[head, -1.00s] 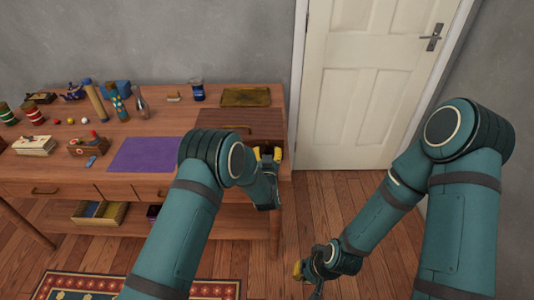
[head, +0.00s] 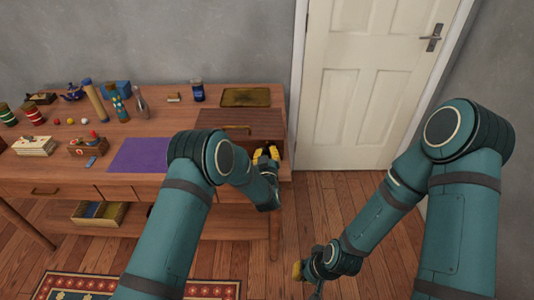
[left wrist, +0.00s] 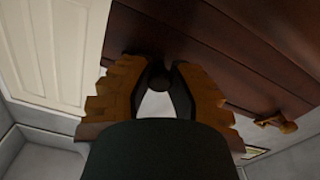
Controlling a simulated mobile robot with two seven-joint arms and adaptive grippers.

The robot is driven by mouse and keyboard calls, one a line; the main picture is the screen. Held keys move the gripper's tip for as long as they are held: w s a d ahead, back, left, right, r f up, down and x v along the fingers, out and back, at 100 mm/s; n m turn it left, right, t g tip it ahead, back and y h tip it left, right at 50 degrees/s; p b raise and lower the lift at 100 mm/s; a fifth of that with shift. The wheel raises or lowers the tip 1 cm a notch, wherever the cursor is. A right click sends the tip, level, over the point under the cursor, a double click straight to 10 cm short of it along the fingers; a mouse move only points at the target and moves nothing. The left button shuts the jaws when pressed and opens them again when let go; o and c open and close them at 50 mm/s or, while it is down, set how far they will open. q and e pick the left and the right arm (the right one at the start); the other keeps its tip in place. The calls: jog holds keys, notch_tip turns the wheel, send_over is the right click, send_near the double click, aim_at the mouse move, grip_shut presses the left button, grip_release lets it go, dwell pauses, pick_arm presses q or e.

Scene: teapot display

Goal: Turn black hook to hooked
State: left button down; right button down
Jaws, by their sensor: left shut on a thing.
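My left gripper (head: 266,154) is at the right end of the wooden table, its yellow fingers pointing away from me at the table's side. The left wrist view shows the two stepped fingers of this gripper (left wrist: 160,76) closed in on a small dark round piece, which I take to be the black hook (left wrist: 158,82), against the brown wood. The fingers and the palm hide most of it, so its turn cannot be told. In the head view the hook cannot be made out. My right gripper (head: 300,270) hangs low over the floor, away from the table; its jaws are unclear.
The table (head: 145,127) holds a purple mat (head: 140,155), a brass tray (head: 246,97), a blue jar (head: 198,92) and several small items at the left. A brass fitting (left wrist: 280,122) shows on the wood. A white door (head: 365,90) stands behind at the right.

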pick_arm(q)
jog(key=n, duration=0.4)
jog(key=shift+f+n, duration=0.15)
jog(key=shift+n, duration=0.15)
jog(key=shift+d+n, duration=0.1)
jog(key=shift+n, duration=2.5)
jog(key=shift+s, duration=0.1)
jog(key=c, duration=0.8)
grip_release()
jog(key=s, duration=1.2)
